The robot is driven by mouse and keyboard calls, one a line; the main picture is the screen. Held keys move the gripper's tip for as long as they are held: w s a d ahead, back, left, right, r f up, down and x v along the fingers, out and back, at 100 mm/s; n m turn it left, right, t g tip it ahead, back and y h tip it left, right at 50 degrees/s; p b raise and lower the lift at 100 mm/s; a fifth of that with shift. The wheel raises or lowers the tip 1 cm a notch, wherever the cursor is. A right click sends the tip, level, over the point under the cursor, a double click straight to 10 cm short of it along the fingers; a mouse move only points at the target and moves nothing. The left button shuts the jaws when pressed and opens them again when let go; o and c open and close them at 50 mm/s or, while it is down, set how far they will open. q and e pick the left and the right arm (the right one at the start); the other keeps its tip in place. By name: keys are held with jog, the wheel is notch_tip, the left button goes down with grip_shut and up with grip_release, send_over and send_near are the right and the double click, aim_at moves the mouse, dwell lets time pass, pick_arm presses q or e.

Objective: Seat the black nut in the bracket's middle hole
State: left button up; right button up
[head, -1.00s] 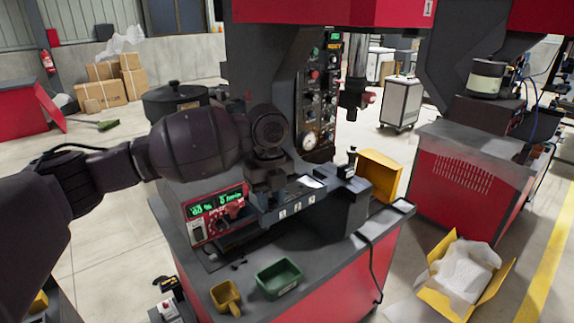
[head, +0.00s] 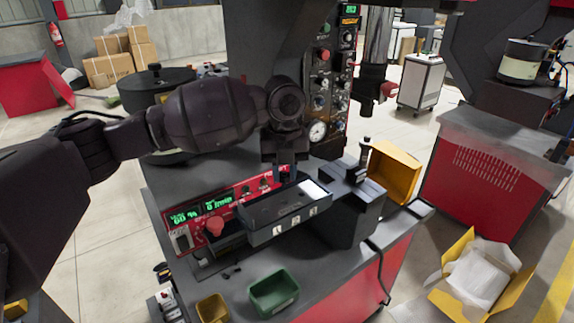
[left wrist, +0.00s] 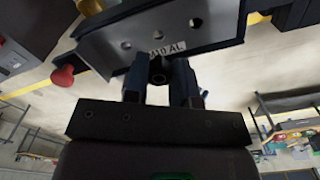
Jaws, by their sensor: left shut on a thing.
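The bracket (head: 262,213) is a long dark channel with labels 1, 2 and 3 on its front, beside the dark fixture block on the machine table. The left wrist view shows its plate (left wrist: 105,45) with round holes and a white tag partly covered by my fingers. My left gripper (head: 284,176) points down over the bracket. In the left wrist view my left gripper (left wrist: 160,78) is shut on the small black nut (left wrist: 158,76). The nut is close to the plate; I cannot tell whether they touch. The hole behind it is hidden. My right gripper is out of view.
A red control panel (head: 240,193) with green displays sits behind and left of the bracket. A green bin (head: 273,291) and a yellow bin (head: 212,308) stand at the table's front. A dark clamp block (head: 350,208) and an orange bin (head: 396,170) are at right.

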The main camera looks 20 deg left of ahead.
aim_at(284, 184)
pick_arm(q)
jog(key=shift+s+r, duration=0.1)
jog(key=shift+s, duration=0.15)
jog(key=shift+w, duration=0.15)
jog(key=shift+f, duration=2.25)
jog(key=shift+f, duration=0.8)
jog(key=o, duration=1)
jog(key=shift+r, duration=0.1)
notch_tip(284, 184, up, 11)
jog(key=shift+f+b, duration=0.15)
jog(key=shift+b, duration=0.4)
